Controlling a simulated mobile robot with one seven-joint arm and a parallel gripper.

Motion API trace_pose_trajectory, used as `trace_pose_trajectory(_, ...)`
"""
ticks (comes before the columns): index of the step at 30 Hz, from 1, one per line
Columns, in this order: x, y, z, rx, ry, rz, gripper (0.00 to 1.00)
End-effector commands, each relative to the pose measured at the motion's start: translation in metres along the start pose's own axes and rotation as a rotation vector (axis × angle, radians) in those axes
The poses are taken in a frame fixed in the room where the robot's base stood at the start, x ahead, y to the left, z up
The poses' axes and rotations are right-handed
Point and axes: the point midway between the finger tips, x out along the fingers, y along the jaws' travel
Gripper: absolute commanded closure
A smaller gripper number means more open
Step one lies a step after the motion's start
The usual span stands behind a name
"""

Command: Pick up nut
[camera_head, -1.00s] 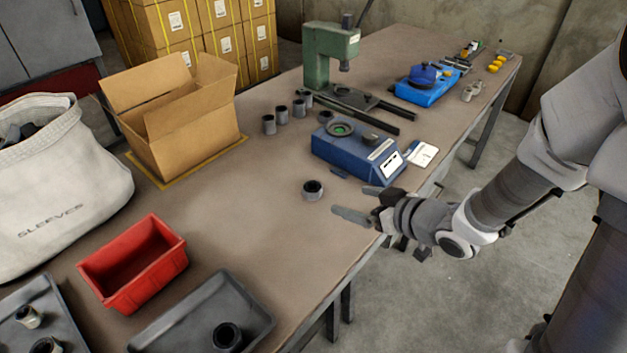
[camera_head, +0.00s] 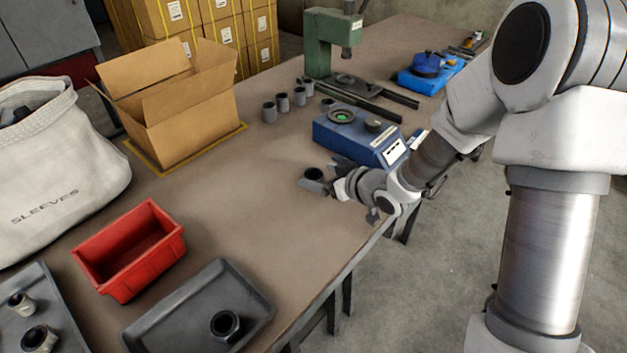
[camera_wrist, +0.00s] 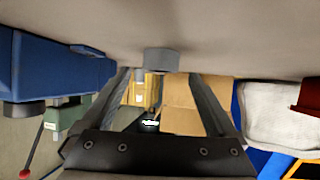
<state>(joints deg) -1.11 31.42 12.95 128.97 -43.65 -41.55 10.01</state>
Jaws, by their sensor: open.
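A dark grey, ring-like nut (camera_head: 313,173) stands on the workbench in front of the blue tester box. My gripper (camera_head: 324,176) is low over the bench at this nut, its fingers spread to either side. In the wrist view, the nut (camera_wrist: 161,61) appears between the tips of my open gripper (camera_wrist: 160,75), with clear gaps on both sides. The head view partly hides the nut behind a finger. Another dark nut (camera_head: 225,325) lies in the grey tray.
The blue tester box (camera_head: 350,139) stands close behind my gripper. Several grey sleeves (camera_head: 283,103) stand farther back. A red bin (camera_head: 130,252), grey tray (camera_head: 165,322), open cardboard box (camera_head: 190,125) and white sack (camera_head: 60,165) are left. The bench middle is clear.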

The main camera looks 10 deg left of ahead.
Motion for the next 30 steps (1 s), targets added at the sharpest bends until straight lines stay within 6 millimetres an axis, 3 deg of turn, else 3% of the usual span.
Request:
trace_pose_trajectory(4, 0.019, 0.000, 0.002, 0.000, -0.001, -0.001, 0.07)
trace_pose_trajectory(13, 0.022, 0.000, 0.000, 0.001, 0.000, 0.001, 0.09)
trace_pose_trajectory(28, 0.022, 0.000, 0.000, 0.001, -0.001, 0.001, 0.99)
trace_pose_trajectory(30, 0.022, 0.000, 0.000, 0.001, -0.001, 0.001, 1.00)
